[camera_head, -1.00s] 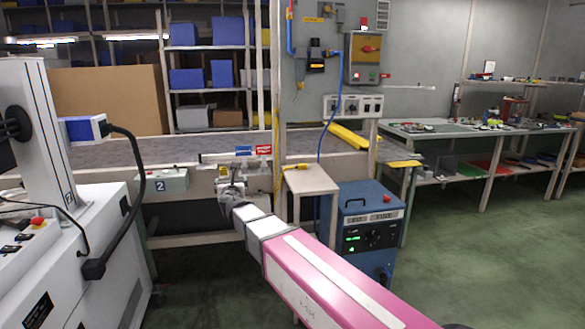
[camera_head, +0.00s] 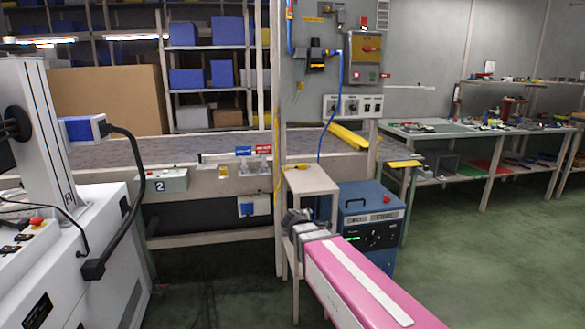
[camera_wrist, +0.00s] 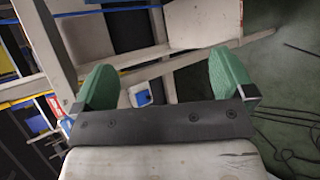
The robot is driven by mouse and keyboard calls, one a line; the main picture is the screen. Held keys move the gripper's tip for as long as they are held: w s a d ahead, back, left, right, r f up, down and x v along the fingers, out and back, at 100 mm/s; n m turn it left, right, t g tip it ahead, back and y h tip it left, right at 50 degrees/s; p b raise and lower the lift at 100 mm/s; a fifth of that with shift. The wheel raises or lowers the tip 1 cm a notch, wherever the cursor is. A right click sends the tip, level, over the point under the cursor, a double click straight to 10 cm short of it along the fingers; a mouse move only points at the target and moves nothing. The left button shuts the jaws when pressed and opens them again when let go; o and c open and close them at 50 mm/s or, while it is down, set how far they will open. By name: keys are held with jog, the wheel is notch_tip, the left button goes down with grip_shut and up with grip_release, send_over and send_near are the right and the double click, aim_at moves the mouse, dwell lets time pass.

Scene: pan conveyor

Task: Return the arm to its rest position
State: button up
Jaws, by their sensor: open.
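My gripper shows in the wrist view (camera_wrist: 162,85) with two green finger pads spread wide apart and nothing between them. In the head view my pink and white arm reaches in from the lower right, and its grey end (camera_head: 297,222) is in front of the small beige stand. The fingers cannot be made out there. A white socket box with a blue cover (camera_head: 254,205) hangs on the conveyor's front, left of the arm's end. It also shows beyond the fingers in the wrist view (camera_wrist: 141,96), apart from them.
The small stand (camera_head: 309,180) and a blue power unit (camera_head: 370,225) are close to my arm. A white machine (camera_head: 70,250) fills the left side. The conveyor (camera_head: 190,150) runs behind. A long workbench (camera_head: 450,128) stands at the right, with open green floor before it.

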jog(key=s+d+f+m+g+y, duration=0.2)
jog(key=s+d+f+m+g, duration=0.3)
jog(key=s+m, duration=0.3)
jog(key=s+d+f+m+g+y, duration=0.3)
jog(key=s+d+f+m+g, duration=0.2)
jog(key=s, duration=0.6)
notch_tip(320, 180, down, 3)
jog(key=d+m, duration=0.2)
jog(key=m, duration=0.2)
jog(key=shift+s+d, duration=0.2)
jog(key=shift+d, duration=0.1)
jog(key=shift+f, duration=0.1)
